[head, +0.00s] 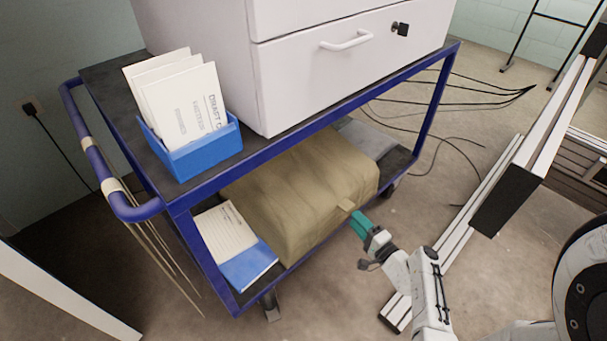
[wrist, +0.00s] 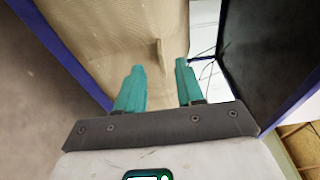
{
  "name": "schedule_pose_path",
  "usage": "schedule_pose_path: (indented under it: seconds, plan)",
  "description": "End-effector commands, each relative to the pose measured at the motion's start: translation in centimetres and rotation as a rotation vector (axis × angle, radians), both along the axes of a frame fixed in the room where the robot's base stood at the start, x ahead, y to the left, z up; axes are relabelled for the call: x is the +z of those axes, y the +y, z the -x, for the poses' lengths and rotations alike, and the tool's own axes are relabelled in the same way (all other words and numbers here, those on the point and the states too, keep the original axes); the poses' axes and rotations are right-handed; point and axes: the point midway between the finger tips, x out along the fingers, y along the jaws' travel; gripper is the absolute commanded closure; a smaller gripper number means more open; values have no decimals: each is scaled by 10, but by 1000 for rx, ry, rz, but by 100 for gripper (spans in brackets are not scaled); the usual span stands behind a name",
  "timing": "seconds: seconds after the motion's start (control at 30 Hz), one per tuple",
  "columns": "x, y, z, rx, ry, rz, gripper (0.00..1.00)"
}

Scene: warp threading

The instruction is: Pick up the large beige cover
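The large beige cover (head: 300,190) lies as a bulky folded bundle on the lower shelf of the blue cart, with a small tab (head: 346,205) on its front side. It also fills much of the wrist view (wrist: 100,40), where the tab (wrist: 158,52) stands out just beyond my fingertips. My gripper (head: 360,223) with teal fingers is at the cart's open side, close to the tab. In the wrist view my gripper (wrist: 160,67) is open, its fingers apart with the tab in line with the gap. I cannot tell whether the tab is between the fingertips.
The blue cart frame (head: 430,105) has a post and upper shelf rail around the cover. A white drawer unit (head: 350,75) and a blue card box (head: 205,155) stand on top. A notepad (head: 228,235) and grey cloth (head: 368,138) flank the cover. Cables (head: 460,100) lie on the floor.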

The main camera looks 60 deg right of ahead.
Motion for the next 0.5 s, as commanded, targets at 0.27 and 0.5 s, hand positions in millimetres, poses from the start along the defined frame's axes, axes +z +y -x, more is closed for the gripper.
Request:
schedule_pose_path:
  seconds: [0.27,0.5]
  plan:
    - [0,-7,-18,3,-1,1,63]
    - [0,-20,-49,3,1,2,63]
